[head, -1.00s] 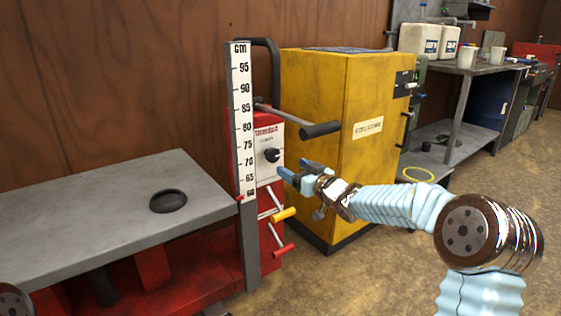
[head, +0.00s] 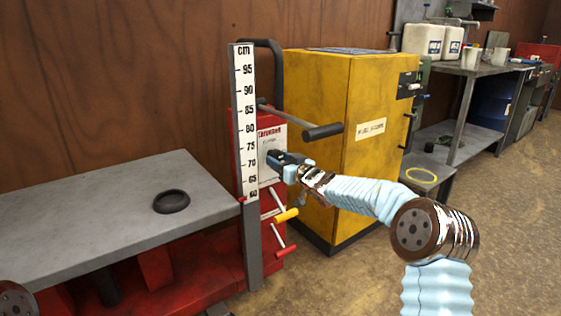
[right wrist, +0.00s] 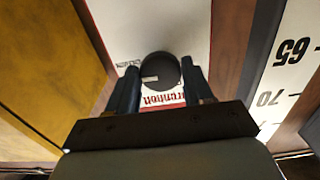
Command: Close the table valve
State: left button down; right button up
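The table valve is a round black knob (right wrist: 160,71) with a pale mark, on the white panel (head: 270,139) of the red lift column. In the head view the right gripper (head: 281,158) is at the panel and covers the knob. In the right wrist view the fingers of the right gripper (right wrist: 160,84) stand apart, one on each side of the knob, with the knob showing between the tips. Whether they touch it I cannot tell. The left gripper is out of view.
A white centimetre scale (head: 246,120) stands left of the panel. A black-gripped lever (head: 322,132) sticks out above, and yellow (head: 286,215) and red (head: 285,251) handles below. A yellow cabinet (head: 340,100) stands behind. The grey lift table (head: 100,205) is at left.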

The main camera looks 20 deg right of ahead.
jog(key=c, duration=0.4)
jog(key=shift+n, duration=0.3)
jog(key=n+b, duration=0.1)
jog(key=n, duration=0.2)
jog(key=shift+f+n+b, duration=0.1)
jog(key=shift+n+b, duration=0.2)
jog(key=shift+b, duration=0.05)
jog(key=n+b, duration=0.1)
jog(key=n, duration=0.3)
jog(key=shift+n+b, duration=0.3)
jog(key=shift+b, duration=0.05)
jog(key=n+b, duration=0.2)
jog(key=n, duration=0.2)
jog(key=shift+n, duration=0.3)
jog(key=shift+n+b, duration=0.8)
jog(key=shift+n, duration=1.4)
